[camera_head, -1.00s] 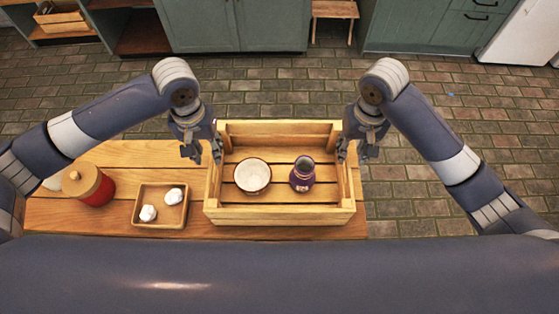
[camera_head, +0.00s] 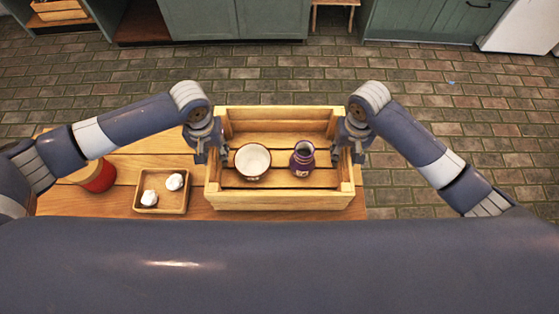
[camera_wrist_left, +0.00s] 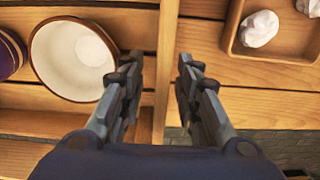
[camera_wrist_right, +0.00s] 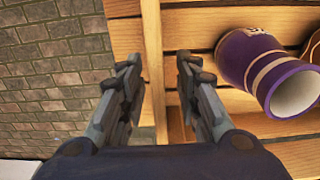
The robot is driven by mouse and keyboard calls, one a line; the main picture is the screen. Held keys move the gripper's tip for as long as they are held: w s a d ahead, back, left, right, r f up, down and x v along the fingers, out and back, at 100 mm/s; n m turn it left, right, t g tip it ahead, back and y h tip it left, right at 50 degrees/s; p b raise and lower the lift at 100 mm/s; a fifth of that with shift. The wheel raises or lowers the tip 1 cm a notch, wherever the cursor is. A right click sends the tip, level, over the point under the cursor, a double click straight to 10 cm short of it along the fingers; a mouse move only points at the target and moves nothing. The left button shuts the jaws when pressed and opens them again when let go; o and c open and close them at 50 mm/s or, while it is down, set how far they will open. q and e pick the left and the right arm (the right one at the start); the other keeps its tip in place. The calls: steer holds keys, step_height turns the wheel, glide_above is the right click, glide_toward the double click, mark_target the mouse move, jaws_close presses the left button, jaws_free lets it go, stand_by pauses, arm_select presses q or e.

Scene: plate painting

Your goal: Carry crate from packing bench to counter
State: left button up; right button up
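The wooden crate (camera_head: 280,200) stands on the bench, level. Inside it are a white bowl (camera_head: 252,161) with a dark rim and a purple jar (camera_head: 302,158). My left gripper (camera_head: 210,152) is at the crate's left wall, fingers apart on either side of its top edge, as the left wrist view (camera_wrist_left: 160,62) shows. My right gripper (camera_head: 347,152) is likewise at the right wall, with the wall between its parted fingers in the right wrist view (camera_wrist_right: 160,60). Gaps show beside the wall in both wrist views. The counter cannot be made out for certain.
A small wooden tray (camera_head: 161,208) with two white lumps sits left of the crate on the wooden bench (camera_head: 120,165). A red canister (camera_head: 98,176) stands further left, partly behind my left arm. Brick floor (camera_head: 430,120) lies open beyond and right. Green cabinets (camera_head: 240,18) line the back.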

arm_select(q)
steer(key=shift+f, duration=0.75)
arm_select(e)
steer(key=shift+f, duration=0.75)
arm_select(q)
steer(key=shift+c, duration=0.6)
arm_select(e)
steer(key=shift+c, duration=0.6)
arm_select(q)
jaws_close()
arm_select(e)
jaws_close()
arm_select(q)
steer(key=shift+w+r, duration=0.15)
steer(key=shift+r, duration=0.05)
arm_select(e)
steer(key=shift+w+r, duration=0.15)
steer(key=shift+r, duration=0.1)
